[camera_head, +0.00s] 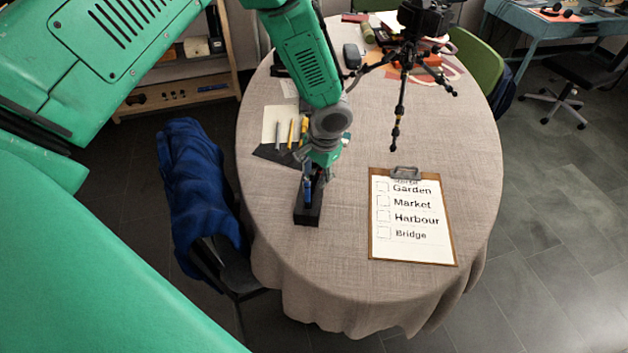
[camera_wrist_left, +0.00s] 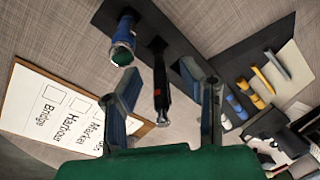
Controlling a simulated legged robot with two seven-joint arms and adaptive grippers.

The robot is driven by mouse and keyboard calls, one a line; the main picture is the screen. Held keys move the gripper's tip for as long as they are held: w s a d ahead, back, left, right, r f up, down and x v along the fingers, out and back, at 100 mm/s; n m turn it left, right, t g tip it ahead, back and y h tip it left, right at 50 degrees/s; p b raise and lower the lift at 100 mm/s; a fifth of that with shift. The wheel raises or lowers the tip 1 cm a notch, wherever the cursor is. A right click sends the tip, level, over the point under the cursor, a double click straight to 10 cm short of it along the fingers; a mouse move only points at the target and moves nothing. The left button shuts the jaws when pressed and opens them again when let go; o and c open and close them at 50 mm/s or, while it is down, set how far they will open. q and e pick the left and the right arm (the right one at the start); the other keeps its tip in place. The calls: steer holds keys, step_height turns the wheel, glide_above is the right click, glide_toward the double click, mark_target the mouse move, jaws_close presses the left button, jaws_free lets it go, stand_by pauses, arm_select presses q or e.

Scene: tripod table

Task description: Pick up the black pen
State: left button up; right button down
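The black pen (camera_wrist_left: 160,82), with a small red mark, stands upright in a black holder (camera_wrist_left: 182,45) in the left wrist view. My left gripper (camera_wrist_left: 166,84) is open, its two fingers on either side of the black pen with gaps showing. A blue pen (camera_wrist_left: 122,45) stands in the same holder, beside the left finger. In the head view the holder (camera_head: 307,214) sits on the table, with my left gripper (camera_head: 318,172) just above it. There the gripper largely hides the black pen. My right gripper is not in view.
A clipboard (camera_head: 412,250) with a word list lies right of the holder on the round table (camera_head: 340,262). Yellow and grey pens (camera_head: 291,131) lie on paper behind. A small camera tripod (camera_head: 400,97) stands farther back. A chair with a blue jacket (camera_head: 196,180) stands left.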

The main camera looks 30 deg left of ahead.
mark_target(316, 180)
arm_select(q)
steer(key=f, duration=0.2)
steer(key=shift+w+a+f, duration=0.2)
steer(key=shift+a+f, duration=0.05)
steer(key=shift+f, duration=0.05)
steer(key=shift+w+d+f, duration=0.1)
steer(key=shift+f, duration=0.15)
steer(key=shift+r, duration=0.1)
steer(key=shift+c, duration=1.3)
jaws_close()
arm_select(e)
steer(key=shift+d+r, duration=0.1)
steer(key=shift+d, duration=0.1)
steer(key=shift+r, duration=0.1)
